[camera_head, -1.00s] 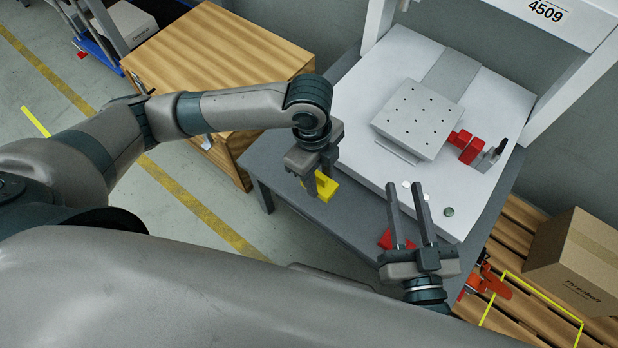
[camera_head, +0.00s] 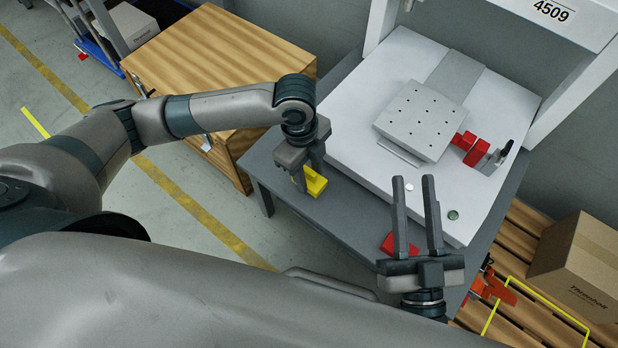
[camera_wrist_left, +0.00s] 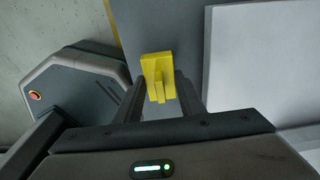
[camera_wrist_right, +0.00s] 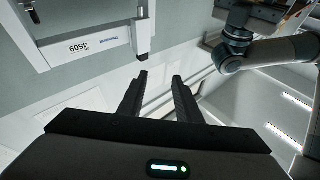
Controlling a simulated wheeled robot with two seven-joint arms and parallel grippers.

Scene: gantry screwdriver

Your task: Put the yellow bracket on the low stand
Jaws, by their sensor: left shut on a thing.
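The yellow bracket (camera_head: 314,184) is between the fingers of my left gripper (camera_head: 309,178), over the grey table (camera_head: 262,165) left of the white base board. In the left wrist view the bracket (camera_wrist_left: 158,72) sits between the fingertips, and the gripper is shut on it. I cannot tell whether it touches the table. A light grey raised plate with holes (camera_head: 420,120) stands on the white board; it looks like a low stand, but I cannot be sure. My right gripper (camera_head: 413,182) is open and empty, pointing up near the board's front edge.
A red clamp-like part (camera_head: 472,150) is right of the raised plate. A red block (camera_head: 395,245) lies on the table by my right gripper. A wooden cabinet (camera_head: 220,60) stands left, a cardboard box (camera_head: 580,262) right. A white frame (camera_head: 580,85) rises behind.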

